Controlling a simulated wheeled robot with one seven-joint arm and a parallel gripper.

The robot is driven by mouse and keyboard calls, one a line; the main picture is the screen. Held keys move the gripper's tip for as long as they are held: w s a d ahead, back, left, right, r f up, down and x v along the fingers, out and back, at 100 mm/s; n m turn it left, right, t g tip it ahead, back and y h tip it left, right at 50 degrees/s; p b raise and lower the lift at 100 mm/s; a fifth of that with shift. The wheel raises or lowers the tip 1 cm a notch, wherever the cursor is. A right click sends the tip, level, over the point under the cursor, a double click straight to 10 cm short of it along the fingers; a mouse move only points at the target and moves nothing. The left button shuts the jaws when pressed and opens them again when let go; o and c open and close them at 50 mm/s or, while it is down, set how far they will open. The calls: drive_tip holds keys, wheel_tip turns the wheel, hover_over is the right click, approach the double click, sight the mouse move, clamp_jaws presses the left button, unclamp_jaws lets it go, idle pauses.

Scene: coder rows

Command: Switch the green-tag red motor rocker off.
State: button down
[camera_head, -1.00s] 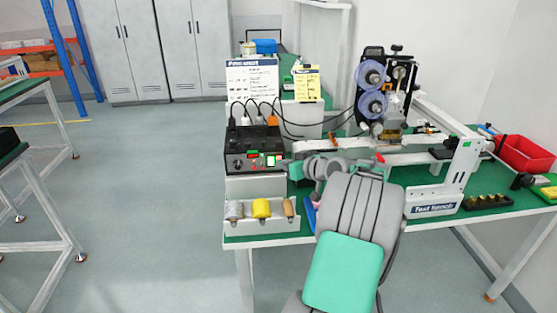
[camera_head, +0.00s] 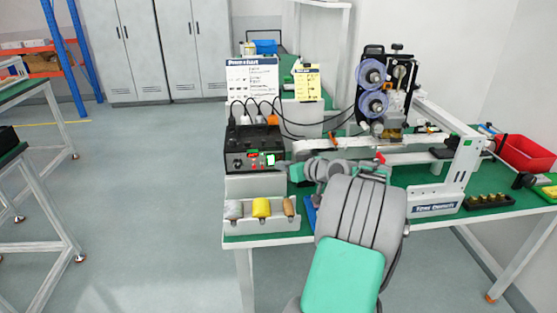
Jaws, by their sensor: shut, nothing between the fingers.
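The black control box (camera_head: 254,144) stands at the left end of the green bench. Its front panel carries small knobs, red-lit parts (camera_head: 253,155) and a bright green-and-white patch (camera_head: 270,159) at the right. Which of these is the green-tag red motor rocker is too small to tell, and so is its position. My gripper (camera_head: 284,167) is shut and empty, at the panel's lower right corner and pointing left. Whether it touches the panel cannot be told. My arm comes in from the lower right.
A white tray with several rolls (camera_head: 262,225) sits below the box. Cables run from the box top to the coder machine (camera_head: 384,90). A white conveyor frame (camera_head: 455,172) lies right, with a red bin (camera_head: 526,152) beyond. Open floor lies left.

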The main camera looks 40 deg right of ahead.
drive_tip(key=shift+s, duration=0.1)
drive_tip(key=shift+s+a+f+b, duration=0.2)
drive_tip(key=shift+s+a+b, duration=0.35)
drive_tip(key=shift+s+a, duration=0.35)
drive_tip(key=shift+s+a+f+b, duration=0.2)
drive_tip(key=shift+s+a+b, duration=0.35)
drive_tip(key=shift+s, duration=0.5)
